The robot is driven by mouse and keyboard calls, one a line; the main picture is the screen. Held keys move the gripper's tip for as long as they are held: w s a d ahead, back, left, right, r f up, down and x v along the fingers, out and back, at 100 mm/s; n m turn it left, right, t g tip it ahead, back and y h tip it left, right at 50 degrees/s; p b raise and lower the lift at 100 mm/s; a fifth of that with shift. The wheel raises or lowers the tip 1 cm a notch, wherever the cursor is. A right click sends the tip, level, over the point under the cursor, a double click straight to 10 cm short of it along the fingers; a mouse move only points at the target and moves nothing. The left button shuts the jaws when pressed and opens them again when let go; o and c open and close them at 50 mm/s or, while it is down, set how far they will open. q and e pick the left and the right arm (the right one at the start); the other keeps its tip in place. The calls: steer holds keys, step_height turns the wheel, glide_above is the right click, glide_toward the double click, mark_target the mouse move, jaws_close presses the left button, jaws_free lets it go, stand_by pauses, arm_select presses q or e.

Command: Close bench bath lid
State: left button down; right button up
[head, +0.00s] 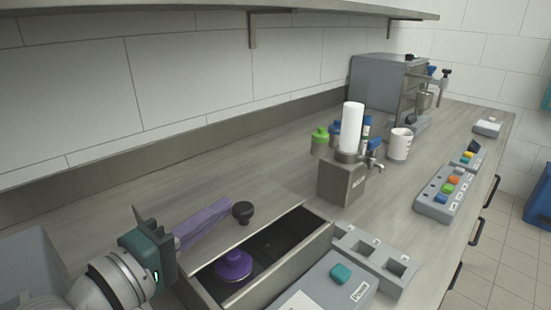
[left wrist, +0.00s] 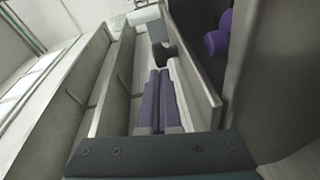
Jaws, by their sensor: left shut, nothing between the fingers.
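The bench bath (head: 318,246) is a metal box at the front of the counter, its dark inside open to view with a purple-knobbed piece (head: 234,266) in it. Its lid (head: 262,228) is raised along the bath's back edge, with a black knob (head: 243,212) on its far side. My left gripper (head: 226,206) has purple fingers held together, empty, behind the lid and close to the knob. The left wrist view shows the shut fingers (left wrist: 160,85) beside the lid (left wrist: 196,75), the dark knob (left wrist: 165,52) just past their tips; contact is unclear. My right gripper is not in view.
A grey control box with a teal button (head: 341,273) and a slotted grey block (head: 372,256) stand right of the bath. A metal dispenser (head: 342,180), a white mug (head: 398,145) and a button panel (head: 445,195) are farther back. A shelf (head: 300,8) hangs above.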

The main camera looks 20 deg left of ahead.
mark_target(241, 240)
arm_select(q)
steer(key=d, duration=0.2)
steer(key=s+d, duration=0.1)
steer(key=d, duration=0.1)
steer(key=s+d+p, duration=0.1)
steer(key=shift+s+d, duration=0.2)
steer(key=shift+d, duration=0.2)
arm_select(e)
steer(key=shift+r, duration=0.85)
arm_select(q)
steer(key=shift+s, duration=0.1)
steer(key=s+a, duration=0.2)
steer(key=s, duration=0.6)
steer(key=s+d+r+m+g+h+p, duration=0.25)
steer(key=d+m+g, duration=0.45)
steer(key=d+m, duration=0.35)
steer(key=s+a+m+g+y+p, duration=0.1)
steer(key=s+a+m+g+y, duration=0.5)
steer(key=a, duration=0.4)
step_height(241, 240, up, 39)
steer(key=s+p, duration=0.2)
steer(key=p, duration=3.6)
steer(key=shift+a+f+g+h, duration=0.2)
steer(key=shift+g+h, duration=0.1)
steer(key=shift+h, duration=0.15)
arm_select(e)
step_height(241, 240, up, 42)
